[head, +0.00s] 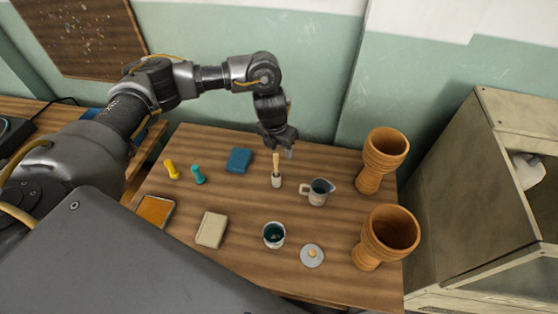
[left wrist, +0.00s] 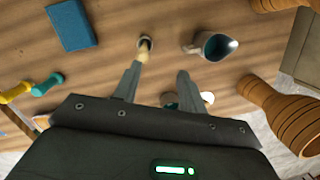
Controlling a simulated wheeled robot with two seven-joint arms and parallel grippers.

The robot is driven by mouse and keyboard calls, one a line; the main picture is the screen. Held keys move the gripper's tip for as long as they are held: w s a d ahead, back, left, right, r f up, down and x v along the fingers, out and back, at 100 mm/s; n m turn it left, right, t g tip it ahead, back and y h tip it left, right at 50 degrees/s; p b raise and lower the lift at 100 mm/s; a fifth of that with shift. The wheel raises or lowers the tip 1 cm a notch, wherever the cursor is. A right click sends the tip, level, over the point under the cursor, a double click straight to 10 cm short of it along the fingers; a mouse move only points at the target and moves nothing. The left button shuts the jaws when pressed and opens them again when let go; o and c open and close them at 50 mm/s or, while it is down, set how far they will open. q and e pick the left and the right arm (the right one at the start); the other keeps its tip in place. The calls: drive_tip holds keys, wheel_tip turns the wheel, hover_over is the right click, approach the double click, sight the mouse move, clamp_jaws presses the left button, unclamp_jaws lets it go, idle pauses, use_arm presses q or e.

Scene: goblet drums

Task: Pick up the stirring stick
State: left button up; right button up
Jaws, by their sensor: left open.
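The stirring stick (head: 275,162) has a light wooden shaft and stands upright in a small pale holder (head: 276,182) near the middle of the table. My left gripper (head: 280,147) points down just above the top of the stick. Its fingers are apart, with nothing held. In the left wrist view, the stick (left wrist: 142,54) shows close to the tip of the left-hand finger of my gripper (left wrist: 160,71). I cannot tell whether they touch. My right gripper is not in view.
A jug (head: 318,192) stands right of the holder, and a cup of dark liquid (head: 274,235) and a lid (head: 312,255) in front. Two goblet drums (head: 383,158) (head: 385,237) stand at the right edge. A blue block (head: 239,160) lies to the left.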

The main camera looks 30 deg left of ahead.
sight(276, 161)
use_arm(q)
drive_tip(key=shift+w+a+r+y, duration=0.15)
drive_tip(key=shift+a+r, duration=0.15)
drive_tip(key=shift+a, duration=0.25)
drive_tip(key=shift+w+a+r+y, duration=0.15)
drive_tip(key=shift+a+r, duration=0.1)
drive_tip(key=shift+a, duration=0.25)
drive_tip(key=shift+s+a, duration=0.1)
drive_tip(key=shift+s, duration=0.05)
drive_tip(key=f, duration=0.4)
drive_tip(key=shift+w+f, duration=0.35)
drive_tip(key=shift+f, duration=0.6)
drive_tip(key=f, duration=0.2)
drive_tip(key=f+p, duration=0.1)
drive_tip(key=f, duration=0.2)
drive_tip(key=shift+w, duration=0.2)
drive_tip(key=shift+r, duration=0.1)
clamp_jaws()
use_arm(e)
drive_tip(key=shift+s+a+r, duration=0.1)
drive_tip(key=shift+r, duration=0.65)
